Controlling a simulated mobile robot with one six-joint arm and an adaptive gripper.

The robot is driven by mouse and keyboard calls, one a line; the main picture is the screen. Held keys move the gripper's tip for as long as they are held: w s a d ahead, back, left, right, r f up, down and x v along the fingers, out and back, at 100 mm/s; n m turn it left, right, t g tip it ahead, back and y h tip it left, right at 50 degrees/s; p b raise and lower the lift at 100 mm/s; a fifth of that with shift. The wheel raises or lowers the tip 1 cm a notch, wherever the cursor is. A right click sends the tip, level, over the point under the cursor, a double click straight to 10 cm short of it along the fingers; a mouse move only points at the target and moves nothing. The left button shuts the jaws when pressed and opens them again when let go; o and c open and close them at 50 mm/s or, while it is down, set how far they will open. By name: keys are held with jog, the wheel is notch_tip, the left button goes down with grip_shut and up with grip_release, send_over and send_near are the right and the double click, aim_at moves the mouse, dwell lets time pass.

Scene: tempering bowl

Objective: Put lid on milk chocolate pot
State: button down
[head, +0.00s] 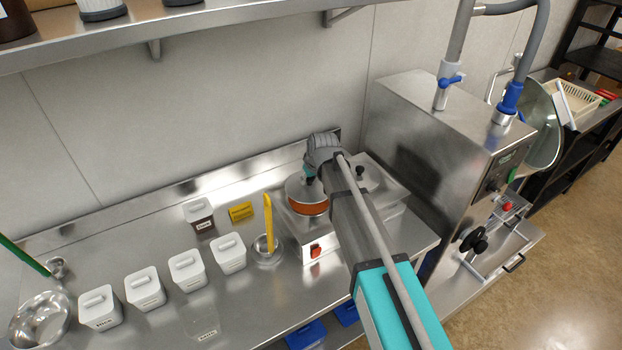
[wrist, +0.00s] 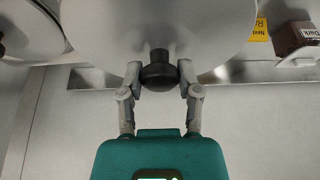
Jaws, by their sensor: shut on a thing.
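My gripper (head: 309,174) is over the left well of the steel warmer (head: 310,248). In the wrist view its two fingers are shut on the black knob (wrist: 158,72) of a round steel lid (wrist: 150,22). In the head view the lid (head: 297,188) is over a pot whose orange-brown chocolate (head: 310,208) shows below the lid's near edge. I cannot tell whether the lid touches the pot's rim. My gripper and arm hide part of the lid and the warmer.
A second lid with a black knob (head: 361,171) is on the warmer's right well. A small bowl with a yellow spatula (head: 268,222), a yellow note (head: 240,211) and a dark-filled tub (head: 199,216) stand left. Several white tubs (head: 187,268) line the counter. A steel machine (head: 430,135) stands right.

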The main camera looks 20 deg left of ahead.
aim_at(311, 186)
jog(key=shift+f+b, duration=1.75)
jog(key=shift+f, duration=0.3)
jog(key=shift+f+b, duration=0.35)
jog(key=shift+f, duration=0.05)
jog(key=shift+c, duration=1)
grip_release()
jog(key=shift+r, duration=0.15)
